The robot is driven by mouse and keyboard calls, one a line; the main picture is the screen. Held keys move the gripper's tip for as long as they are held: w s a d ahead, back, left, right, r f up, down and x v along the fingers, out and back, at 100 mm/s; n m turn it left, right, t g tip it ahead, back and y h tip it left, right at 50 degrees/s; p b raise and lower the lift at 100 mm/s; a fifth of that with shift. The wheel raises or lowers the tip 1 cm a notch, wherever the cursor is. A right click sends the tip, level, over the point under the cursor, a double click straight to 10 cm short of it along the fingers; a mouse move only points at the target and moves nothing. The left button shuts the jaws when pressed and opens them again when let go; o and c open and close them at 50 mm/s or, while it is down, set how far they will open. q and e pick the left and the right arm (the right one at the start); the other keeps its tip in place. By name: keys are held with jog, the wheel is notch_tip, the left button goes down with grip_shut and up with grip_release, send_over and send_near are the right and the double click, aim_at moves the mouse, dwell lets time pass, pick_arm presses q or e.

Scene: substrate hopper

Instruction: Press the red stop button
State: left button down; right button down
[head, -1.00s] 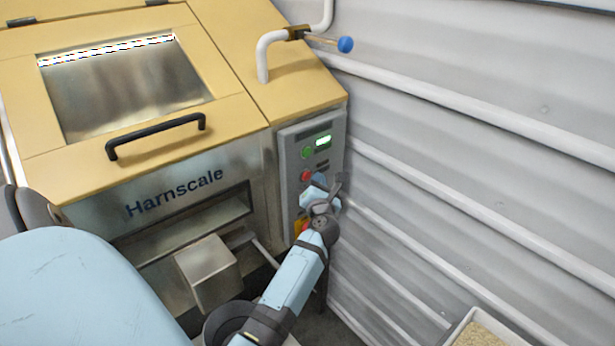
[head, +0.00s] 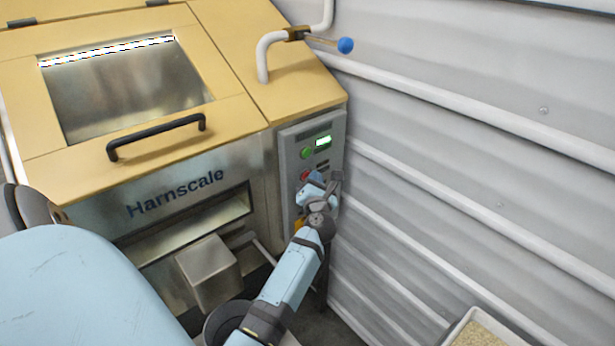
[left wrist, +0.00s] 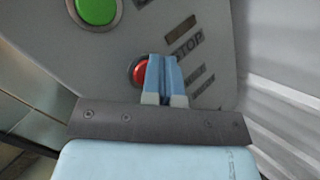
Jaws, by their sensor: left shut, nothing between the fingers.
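The red stop button (head: 304,175) is on the grey control panel (head: 331,131) of the hopper, below a green button (head: 307,153). My left gripper (head: 316,178) is shut and empty, with its fingertips close by the red button. In the left wrist view the shut blue fingers (left wrist: 164,72) partly cover the red button (left wrist: 138,71), which shows at their left side. The word STOP is printed on the panel beyond the fingertips. I cannot tell whether the fingertips touch the button. My right gripper is not in view.
A corrugated wall (head: 460,170) with white pipes stands close on the right. A black lid handle (head: 156,136) and a metal box (head: 208,272) are to the left.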

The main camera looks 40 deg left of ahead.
pick_arm(q)
jog(key=shift+a, duration=0.15)
dwell(0.5)
jog(key=shift+s+d, duration=0.1)
jog(key=shift+d, duration=0.7)
